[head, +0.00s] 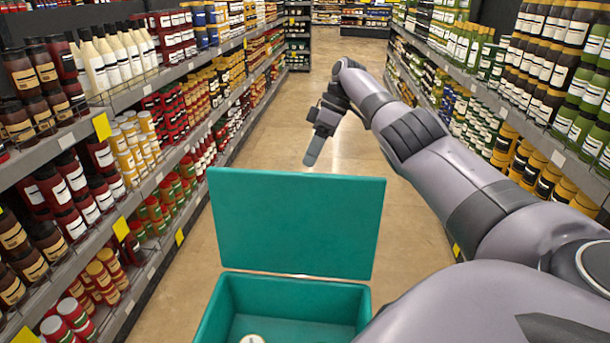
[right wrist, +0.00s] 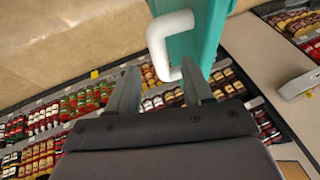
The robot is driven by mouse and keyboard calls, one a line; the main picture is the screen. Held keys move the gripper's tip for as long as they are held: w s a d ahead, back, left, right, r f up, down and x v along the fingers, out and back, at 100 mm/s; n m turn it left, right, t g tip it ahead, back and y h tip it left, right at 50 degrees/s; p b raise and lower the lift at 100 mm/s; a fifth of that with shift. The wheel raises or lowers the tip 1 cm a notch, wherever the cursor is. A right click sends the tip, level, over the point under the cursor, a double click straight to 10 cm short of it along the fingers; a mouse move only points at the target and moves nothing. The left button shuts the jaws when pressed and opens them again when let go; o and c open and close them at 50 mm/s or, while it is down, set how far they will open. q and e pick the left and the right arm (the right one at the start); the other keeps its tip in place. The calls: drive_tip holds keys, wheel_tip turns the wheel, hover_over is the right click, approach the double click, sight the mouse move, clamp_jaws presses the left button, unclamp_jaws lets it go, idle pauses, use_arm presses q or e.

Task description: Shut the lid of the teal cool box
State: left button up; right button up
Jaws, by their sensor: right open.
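The teal cool box (head: 290,295) stands open at the bottom of the head view, its near part cut off by the frame. Its flat teal lid (head: 295,222) stands raised at the far side. My right gripper (head: 313,152) is beyond the lid's top edge, pointing down. In the right wrist view the right gripper (right wrist: 163,82) is open and empty. A white handle (right wrist: 158,40) on the teal lid (right wrist: 205,30) is just ahead of the fingers; I cannot tell whether they touch it. My left gripper is not in view.
Stocked shelves line the aisle on the left (head: 150,85) and right (head: 540,140). The aisle floor (head: 310,70) behind the lid is clear. A small white round item (head: 252,339) lies inside the box.

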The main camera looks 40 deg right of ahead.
drive_tip(key=shift+x, duration=2.3)
drive_tip(key=shift+w, duration=0.1)
clamp_jaws()
